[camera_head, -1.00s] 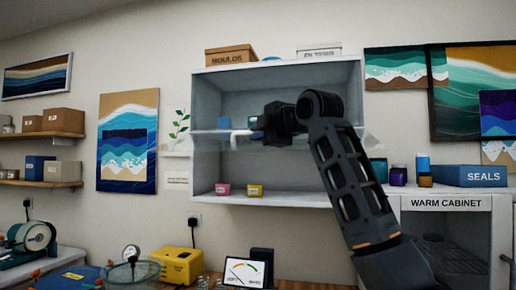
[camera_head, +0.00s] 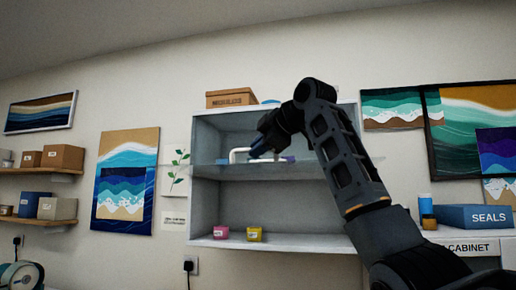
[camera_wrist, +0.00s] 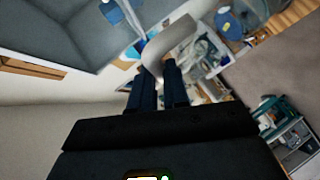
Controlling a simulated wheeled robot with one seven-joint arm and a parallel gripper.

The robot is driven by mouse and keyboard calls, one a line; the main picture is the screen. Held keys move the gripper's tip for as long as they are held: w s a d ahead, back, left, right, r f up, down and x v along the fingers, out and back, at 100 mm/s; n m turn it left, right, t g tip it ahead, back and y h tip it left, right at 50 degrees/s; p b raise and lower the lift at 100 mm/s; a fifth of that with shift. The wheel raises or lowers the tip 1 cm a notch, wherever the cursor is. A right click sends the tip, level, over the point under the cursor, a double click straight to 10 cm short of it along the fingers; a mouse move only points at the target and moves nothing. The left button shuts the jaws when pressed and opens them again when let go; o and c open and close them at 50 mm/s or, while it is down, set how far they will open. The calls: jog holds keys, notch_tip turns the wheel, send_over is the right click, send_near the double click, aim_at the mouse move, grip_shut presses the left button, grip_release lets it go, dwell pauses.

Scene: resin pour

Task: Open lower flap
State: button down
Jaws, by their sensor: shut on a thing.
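The open-fronted wall cabinet (camera_head: 205,210) stands in the middle of the head view. A clear, glass-like flap (camera_head: 340,168) runs across it at about mid height, seen nearly edge-on. A white bar handle (camera_head: 235,153) stands at the flap. My gripper (camera_head: 257,149) comes from the right and is shut on this handle. In the wrist view the dark fingers (camera_wrist: 160,80) meet the curved white handle (camera_wrist: 170,42). The arm hides part of the flap's right side and the cabinet's right wall.
The cabinet's lower compartment is open to view, with a pink cup (camera_head: 221,232) and a yellow cup (camera_head: 254,234). A cardboard box (camera_head: 231,98) sits on top. A blue SEALS box (camera_head: 473,217) stands at right. Left shelves (camera_head: 40,221) hold boxes.

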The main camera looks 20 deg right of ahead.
jog(key=shift+w+d+f, duration=0.2)
jog(key=shift+d+f, duration=0.15)
jog(key=shift+d, duration=0.3)
jog(key=c, duration=1.6)
grip_release()
jog(key=o, duration=0.3)
jog(key=shift+w+d+f, duration=0.1)
jog(key=shift+w+d, duration=0.05)
jog(key=shift+o, duration=0.9)
jog(key=shift+a, duration=0.25)
jog(key=shift+r, duration=0.2)
jog(key=b+v, duration=0.2)
jog(key=v, duration=0.6)
jog(key=shift+f, duration=0.15)
